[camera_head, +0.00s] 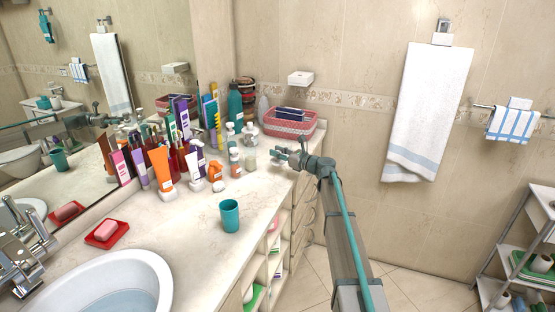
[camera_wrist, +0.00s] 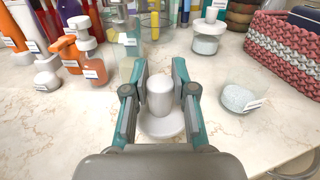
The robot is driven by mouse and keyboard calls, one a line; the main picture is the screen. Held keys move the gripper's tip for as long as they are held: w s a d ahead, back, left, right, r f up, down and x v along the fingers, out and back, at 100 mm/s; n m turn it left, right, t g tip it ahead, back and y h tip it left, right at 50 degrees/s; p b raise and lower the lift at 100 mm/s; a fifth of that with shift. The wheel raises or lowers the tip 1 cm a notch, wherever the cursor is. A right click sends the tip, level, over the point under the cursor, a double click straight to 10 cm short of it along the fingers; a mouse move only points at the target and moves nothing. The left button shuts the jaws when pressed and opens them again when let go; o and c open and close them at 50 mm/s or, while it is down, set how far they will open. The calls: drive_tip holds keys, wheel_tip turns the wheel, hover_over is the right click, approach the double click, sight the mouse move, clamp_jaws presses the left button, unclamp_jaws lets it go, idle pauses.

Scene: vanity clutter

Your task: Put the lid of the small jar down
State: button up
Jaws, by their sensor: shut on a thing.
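The lid (camera_wrist: 161,122) is a white disc with a tall rounded knob (camera_wrist: 160,97) on top. My gripper (camera_wrist: 160,92) has its two fingers on either side of this knob and is shut on it. The lid is upright, low over the marble counter; I cannot tell whether its rim touches it. An open clear jar (camera_wrist: 240,97) with whitish contents and a label stands to the right of my gripper in the wrist view. In the head view my gripper (camera_head: 287,158) is over the counter's right part, and the lid is mostly hidden.
A pink-and-white woven basket (camera_wrist: 285,52) stands behind the open jar. A teal cup (camera_head: 229,216) stands nearer the sink. Bare counter lies around the lid.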

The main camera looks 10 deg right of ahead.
sight(278, 160)
drive_tip(key=shift+w+f, duration=0.3)
drive_tip(key=shift+f, duration=0.05)
drive_tip(key=f, duration=0.1)
drive_tip(key=f+p, duration=0.1)
drive_tip(key=shift+w+f, duration=0.2)
drive_tip(key=shift+f, duration=0.55)
drive_tip(key=shift+f, duration=0.15)
drive_tip(key=o, duration=0.9)
drive_tip(key=shift+o, duration=0.2)
